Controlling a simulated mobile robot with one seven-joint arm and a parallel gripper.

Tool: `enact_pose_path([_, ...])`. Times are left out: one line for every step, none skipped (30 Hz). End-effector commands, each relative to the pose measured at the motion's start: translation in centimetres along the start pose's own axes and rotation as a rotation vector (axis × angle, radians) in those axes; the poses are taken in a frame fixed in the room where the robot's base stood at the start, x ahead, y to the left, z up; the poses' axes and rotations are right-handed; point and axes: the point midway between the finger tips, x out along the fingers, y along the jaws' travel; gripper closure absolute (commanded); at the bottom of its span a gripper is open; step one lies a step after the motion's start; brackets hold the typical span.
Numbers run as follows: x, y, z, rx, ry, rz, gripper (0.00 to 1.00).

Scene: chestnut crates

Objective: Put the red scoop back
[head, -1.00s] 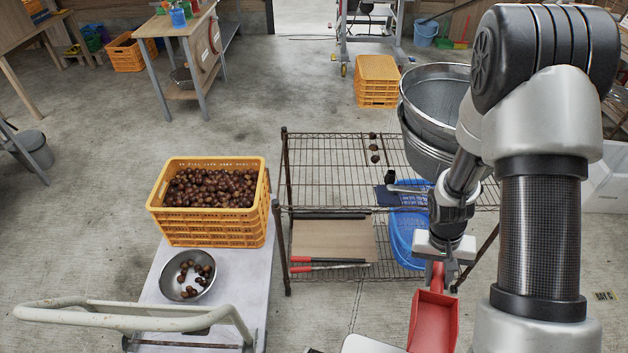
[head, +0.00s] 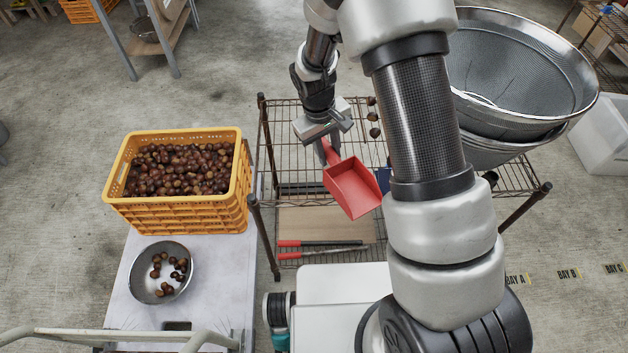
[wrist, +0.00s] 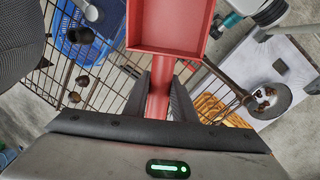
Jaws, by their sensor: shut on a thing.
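The red scoop (head: 353,187) is in my gripper (head: 327,150), held by its handle above the front of the wire rack (head: 285,120). Its open pan points toward the lower right in the head view. In the wrist view the dark fingers close on the handle of the red scoop (wrist: 160,85), with the pan beyond at the top. An orange crate (head: 180,215) full of chestnuts stands left of the rack, on a pale cart top. A metal bowl (head: 150,290) with several chestnuts sits in front of it.
Large metal sieves (head: 520,75) stand on the right of the rack. A few chestnuts (head: 373,117) lie on its top shelf. Red-handled loppers (head: 320,243) rest on the lower shelf. The left part of the top shelf looks clear. A cart handle (head: 60,335) crosses the lower left.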

Motion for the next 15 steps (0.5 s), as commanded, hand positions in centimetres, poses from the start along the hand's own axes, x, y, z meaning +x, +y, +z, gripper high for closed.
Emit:
enact_pose_path([1.8, -1.5, -2.7, -0.1, 0.03, 0.004, 1.0])
enact_pose_path([1.6, -2.2, -3.9, -0.162, 0.043, 0.006, 1.0])
enact_pose_path([1.3, -3.0, -5.4, -0.238, 0.06, 0.011, 1.0])
enact_pose_path([1.0, -3.6, -6.4, -0.293, 0.07, 0.014, 1.0])
enact_pose_path([0.7, -4.2, -7.3, -0.344, 0.081, 0.018, 1.0])
enact_pose_path([0.2, -4.9, -8.4, -0.408, 0.094, 0.023, 1.0])
enact_pose_path([-0.2, -5.4, -9.1, -0.45, 0.103, 0.027, 1.0])
enact_pose_path([-0.5, -5.8, -9.7, -0.488, 0.109, 0.031, 1.0])
enact_pose_path([-1.0, -6.3, -10.3, -0.534, 0.117, 0.035, 1.0])
enact_pose_path([-1.3, -6.6, -10.7, -0.561, 0.122, 0.038, 1.0])
enact_pose_path([-1.6, -6.9, -11.0, -0.585, 0.126, 0.041, 1.0])
enact_pose_path([-2.0, -7.1, -11.3, -0.611, 0.13, 0.044, 1.0])
enact_pose_path([-2.1, -7.3, -11.5, -0.625, 0.132, 0.046, 1.0])
enact_pose_path([-2.2, -7.4, -11.6, -0.638, 0.134, 0.047, 1.0])
enact_pose_path([-2.1, -7.6, -11.7, -0.648, 0.135, 0.048, 1.0])
